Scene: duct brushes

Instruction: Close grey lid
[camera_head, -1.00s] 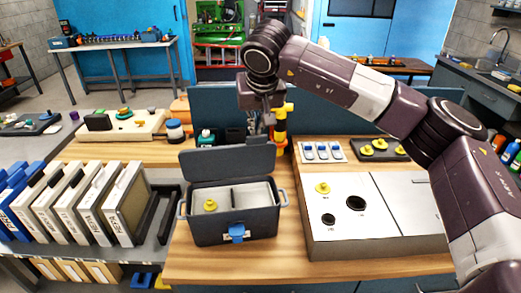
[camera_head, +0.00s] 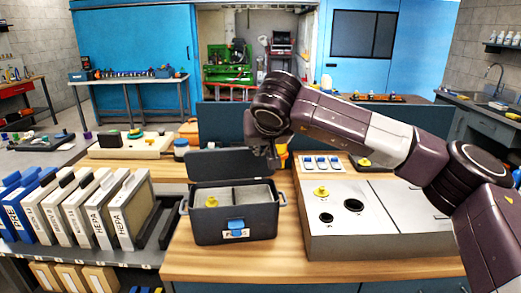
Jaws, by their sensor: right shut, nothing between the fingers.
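The grey box (camera_head: 235,225) stands on the wooden bench with a blue latch (camera_head: 236,226) on its front. Its grey lid (camera_head: 228,163) is open, standing up and leaning back along the rear edge. Inside are two light compartments, with a yellow-topped piece (camera_head: 211,202) in the left one. My right gripper (camera_head: 272,163) is shut and empty at the right end of the lid, pointing down. I cannot tell whether it touches the lid. My left gripper is not in view.
A grey panel box (camera_head: 325,245) with dark round holes and a yellow knob (camera_head: 321,192) stands to the right. HEPA filters (camera_head: 125,215) stand in a rack at left. A blue partition (camera_head: 225,118) rises behind. The bench front is clear.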

